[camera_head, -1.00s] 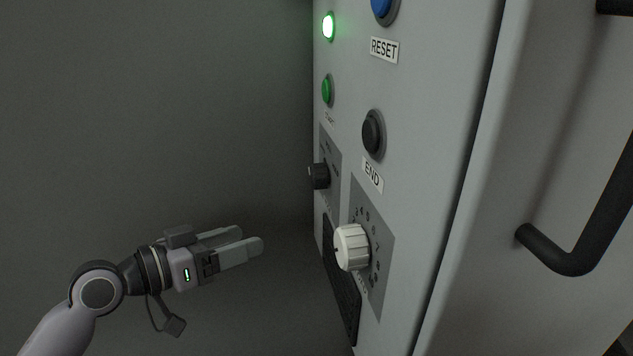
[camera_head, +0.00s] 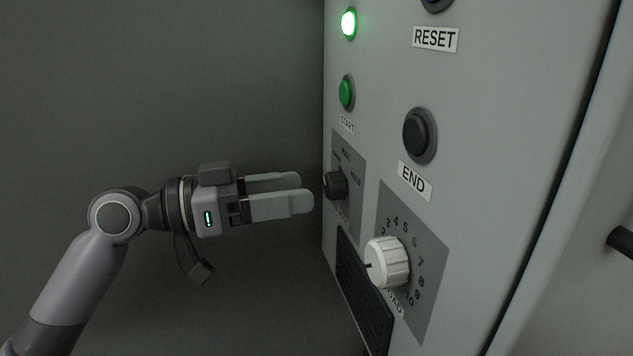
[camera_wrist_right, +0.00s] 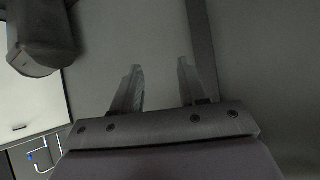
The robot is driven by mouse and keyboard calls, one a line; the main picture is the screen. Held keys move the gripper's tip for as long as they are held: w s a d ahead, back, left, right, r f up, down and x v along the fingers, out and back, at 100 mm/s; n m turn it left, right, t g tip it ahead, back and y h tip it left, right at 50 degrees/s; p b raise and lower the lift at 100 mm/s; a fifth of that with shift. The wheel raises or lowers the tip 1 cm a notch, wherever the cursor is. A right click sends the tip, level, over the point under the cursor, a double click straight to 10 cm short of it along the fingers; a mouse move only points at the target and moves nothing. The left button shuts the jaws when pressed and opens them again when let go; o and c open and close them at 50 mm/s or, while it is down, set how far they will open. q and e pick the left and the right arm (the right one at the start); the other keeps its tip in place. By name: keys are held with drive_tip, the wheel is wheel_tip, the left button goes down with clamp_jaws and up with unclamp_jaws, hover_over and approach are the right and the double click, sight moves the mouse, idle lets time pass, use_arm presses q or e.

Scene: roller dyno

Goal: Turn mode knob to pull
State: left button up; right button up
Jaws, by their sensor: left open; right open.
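The mode knob (camera_head: 335,185) is a small dark knob on a grey plate at the left edge of the control panel, below the START button. The lettering around it is too small to read fully, and I cannot tell its setting. My left gripper (camera_head: 293,191) is open and empty, just left of the mode knob at about its height. Its fingertips point at the panel and look apart from the knob. My right gripper (camera_wrist_right: 158,85) is open in the right wrist view, with nothing between its fingers.
A white load knob (camera_head: 388,262) with a numbered scale sits right of and below the mode knob. The green START button (camera_head: 346,92), the black END button (camera_head: 419,135) and a lit green lamp (camera_head: 348,23) are above. A dark grille (camera_head: 362,290) lies below.

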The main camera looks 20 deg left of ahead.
sight(326, 188)
use_arm(q)
drive_tip(key=p+x, duration=0.1)
drive_tip(key=x, duration=0.3)
drive_tip(key=shift+r, duration=0.1)
drive_tip(key=shift+w+d, duration=0.1)
use_arm(e)
drive_tip(key=shift+s+d+r, duration=0.15)
drive_tip(key=shift+d, duration=0.15)
use_arm(q)
drive_tip(key=c, duration=1)
drive_tip(key=shift+c, duration=0.2)
use_arm(e)
drive_tip(key=shift+s+a, duration=0.1)
drive_tip(key=shift+f, duration=0.25)
